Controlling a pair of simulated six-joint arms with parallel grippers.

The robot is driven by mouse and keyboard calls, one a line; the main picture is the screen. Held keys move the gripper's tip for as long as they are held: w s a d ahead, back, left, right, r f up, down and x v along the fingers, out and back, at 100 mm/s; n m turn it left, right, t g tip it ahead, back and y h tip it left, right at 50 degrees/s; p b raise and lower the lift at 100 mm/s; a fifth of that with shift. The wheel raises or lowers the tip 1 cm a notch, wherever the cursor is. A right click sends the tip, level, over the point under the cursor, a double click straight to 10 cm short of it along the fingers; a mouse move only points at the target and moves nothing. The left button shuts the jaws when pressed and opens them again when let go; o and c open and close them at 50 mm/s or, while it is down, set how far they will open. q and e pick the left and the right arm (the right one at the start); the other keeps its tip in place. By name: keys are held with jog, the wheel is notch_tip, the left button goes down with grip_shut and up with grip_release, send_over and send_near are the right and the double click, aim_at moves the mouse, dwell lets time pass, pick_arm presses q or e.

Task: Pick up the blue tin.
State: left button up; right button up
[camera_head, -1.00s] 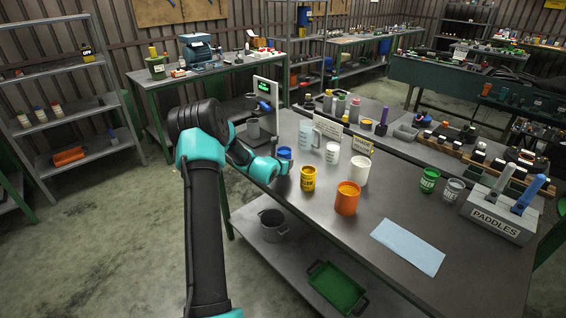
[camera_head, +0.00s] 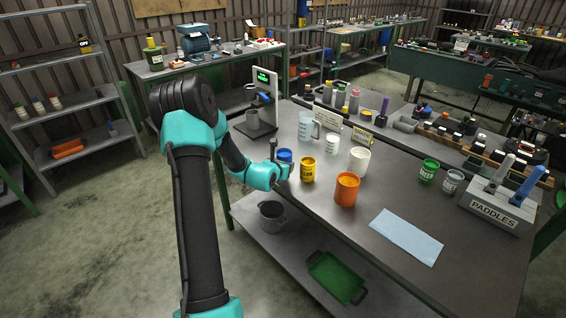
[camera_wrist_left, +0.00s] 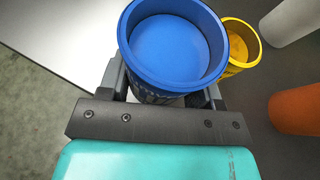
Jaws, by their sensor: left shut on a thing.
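The blue tin (camera_head: 285,156) stands at the left edge of the bench, just left of the yellow tin. In the left wrist view the blue tin (camera_wrist_left: 173,48) fills the space between the jaws, its open top showing blue inside. My left gripper (camera_head: 283,168) is shut on the blue tin, one finger on each side; the same gripper shows in the left wrist view (camera_wrist_left: 165,90). The tin looks upright; I cannot tell whether its base touches the bench. My right gripper is not in view.
A yellow tin (camera_head: 308,169) stands close beside the blue one, and an orange pot (camera_head: 346,189) and white cup (camera_head: 359,161) are further right. A clear jug (camera_head: 306,127) and a dispersing stand (camera_head: 263,100) are behind. A blue sheet (camera_head: 407,236) lies on the bench front.

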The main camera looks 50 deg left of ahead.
pick_arm(q)
jog(key=shift+s+d+r, duration=0.15)
jog(key=shift+s+d, duration=0.7)
jog(key=shift+d, duration=0.1)
jog(key=shift+s+d+r, duration=0.1)
jog(key=shift+s+d, duration=0.7)
jog(key=shift+d, duration=0.15)
